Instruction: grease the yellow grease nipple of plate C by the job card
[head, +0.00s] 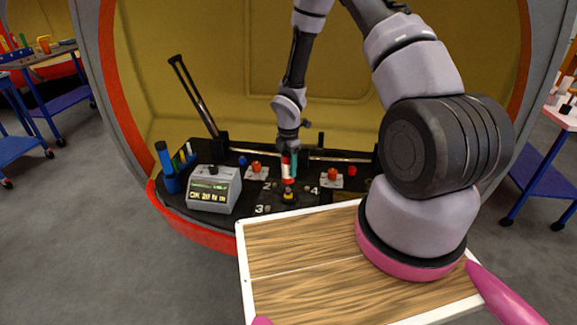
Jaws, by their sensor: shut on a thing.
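My gripper (289,150) hangs over the middle of the black deck and points down. It is shut on a slim tool (286,168) with red and white bands; a teal part shows beside it. Just below the tool's tip, a small yellow-and-dark fitting (288,194) stands on the deck. It looks like the yellow grease nipple, but whether the tip touches it I cannot tell. The numbers 3 and 4 show nearby. No plate letter or job card is legible.
A grey box (213,188) with a lit display, seemingly reading "OK 20 N m", stands at the deck's left. A dark lever (195,95) rises behind. A wooden board (300,255) fills the front.

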